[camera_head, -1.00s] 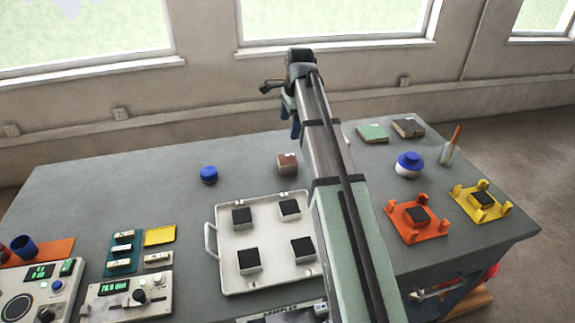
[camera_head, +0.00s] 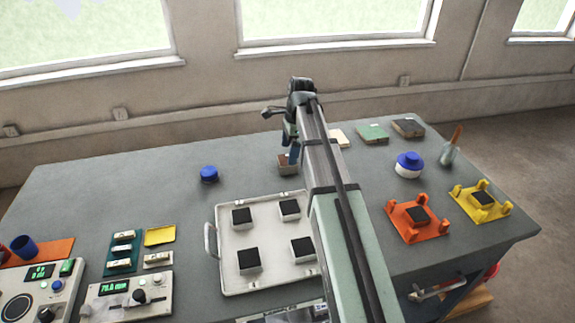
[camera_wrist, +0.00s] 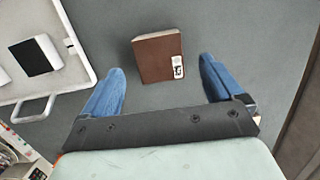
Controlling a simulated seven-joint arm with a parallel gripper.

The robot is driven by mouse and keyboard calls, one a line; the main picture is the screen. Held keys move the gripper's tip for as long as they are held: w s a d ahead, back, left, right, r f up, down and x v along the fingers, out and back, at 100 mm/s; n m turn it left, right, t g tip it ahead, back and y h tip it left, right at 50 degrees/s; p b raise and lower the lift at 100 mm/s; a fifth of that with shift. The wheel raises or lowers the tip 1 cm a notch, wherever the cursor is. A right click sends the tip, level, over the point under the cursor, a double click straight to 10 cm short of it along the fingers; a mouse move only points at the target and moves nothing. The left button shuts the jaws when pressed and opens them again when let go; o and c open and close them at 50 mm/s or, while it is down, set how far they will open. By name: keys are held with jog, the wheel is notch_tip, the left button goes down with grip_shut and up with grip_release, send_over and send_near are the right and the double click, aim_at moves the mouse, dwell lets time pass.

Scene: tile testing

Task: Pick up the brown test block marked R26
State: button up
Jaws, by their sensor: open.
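The brown test block (camera_head: 284,168) sits on the grey table just behind the white tray, partly hidden by my gripper (camera_head: 291,148) in the head view. In the wrist view the brown block (camera_wrist: 157,60) lies ahead of and between the two blue fingers of my gripper (camera_wrist: 163,78), apart from both. A small white label with dark marks is on its right side; I cannot read the marking. My gripper is open and empty, its fingers low over the block.
A white tray (camera_head: 270,269) with several black-topped blocks stands in front, and its handle (camera_wrist: 30,112) shows in the wrist view. A blue cap (camera_head: 209,174) is left of the block. Flat green (camera_head: 372,133) and dark samples lie at the back right.

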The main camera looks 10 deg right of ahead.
aim_at(285, 170)
jog(key=shift+a+f, duration=0.2)
jog(key=shift+f, duration=1.1)
jog(key=shift+a+f, duration=0.2)
jog(key=shift+f, duration=1.1)
jog(key=shift+c, duration=0.2)
jog(key=c, duration=1.3)
jog(key=shift+r, duration=0.15)
